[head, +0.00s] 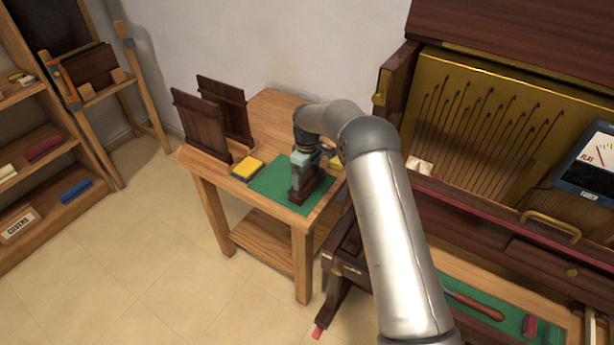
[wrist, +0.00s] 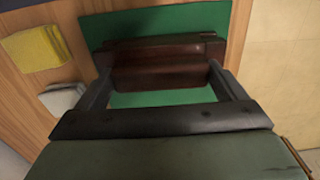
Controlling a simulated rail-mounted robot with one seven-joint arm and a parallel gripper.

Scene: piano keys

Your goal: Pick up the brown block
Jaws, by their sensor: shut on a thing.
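The brown block (head: 297,189) is dark reddish wood and sits at the green mat (head: 266,184) on the small wooden table. In the wrist view the block (wrist: 165,62) lies across the picture between my two fingers, with green mat around it. My gripper (head: 302,172) is over the block from above, and it also shows in the wrist view (wrist: 160,75). Its fingers are shut on the block, one at each end. I cannot tell whether the block touches the mat.
A yellow block (head: 248,168) with a dark base lies left of the mat. Two dark wooden panels (head: 202,125) stand upright at the table's back left. The open piano (head: 480,120) is to the right. A shelf (head: 50,190) stands far left. The floor (head: 150,255) in front is clear.

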